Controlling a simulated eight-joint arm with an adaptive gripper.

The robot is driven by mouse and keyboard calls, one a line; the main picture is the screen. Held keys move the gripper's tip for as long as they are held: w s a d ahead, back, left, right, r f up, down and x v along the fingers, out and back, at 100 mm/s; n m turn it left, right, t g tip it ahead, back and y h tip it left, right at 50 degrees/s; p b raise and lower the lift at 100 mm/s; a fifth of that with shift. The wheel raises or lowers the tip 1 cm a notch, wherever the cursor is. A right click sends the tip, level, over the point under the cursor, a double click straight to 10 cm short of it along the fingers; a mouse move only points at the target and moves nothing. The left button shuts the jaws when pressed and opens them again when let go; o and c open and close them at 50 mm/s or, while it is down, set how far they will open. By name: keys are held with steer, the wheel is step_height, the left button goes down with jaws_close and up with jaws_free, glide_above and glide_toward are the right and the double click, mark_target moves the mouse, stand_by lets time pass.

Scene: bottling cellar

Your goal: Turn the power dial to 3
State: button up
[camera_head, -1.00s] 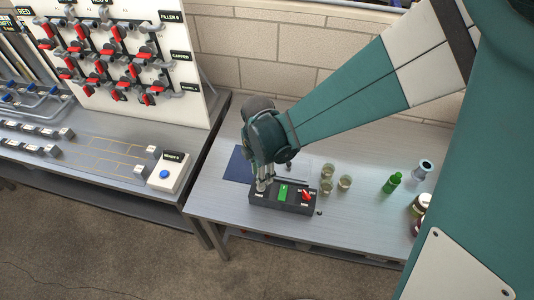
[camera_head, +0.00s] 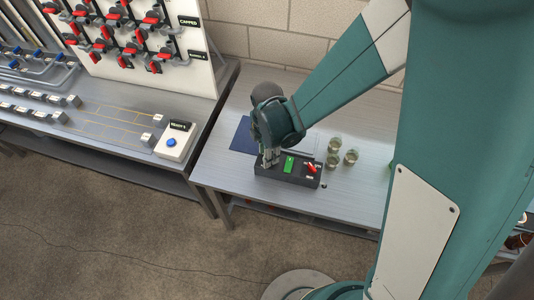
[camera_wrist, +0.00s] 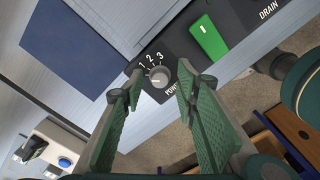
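The power dial (camera_wrist: 158,75) is a small round grey knob on the black control box (camera_head: 300,181), in the wrist view. The numbers 1, 2 and 3 are printed beside it, and its label is partly hidden by a finger. A pale mark shows on the knob, but I cannot tell clearly which number it points to. My gripper (camera_wrist: 161,87) is open, with one green fingertip on either side of the dial and gaps visible between. In the head view my gripper (camera_head: 270,162) is over the left end of the box and hides the dial.
Beside the dial are a green rocker switch (camera_wrist: 208,39) and a red-handled drain control (camera_head: 311,168). Several glasses (camera_head: 350,157) stand right of the box. A dark blue sheet (camera_head: 243,138) lies behind it. A blue-button box (camera_head: 174,143) sits on the left bench.

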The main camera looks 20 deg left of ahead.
steer(key=c, duration=0.9)
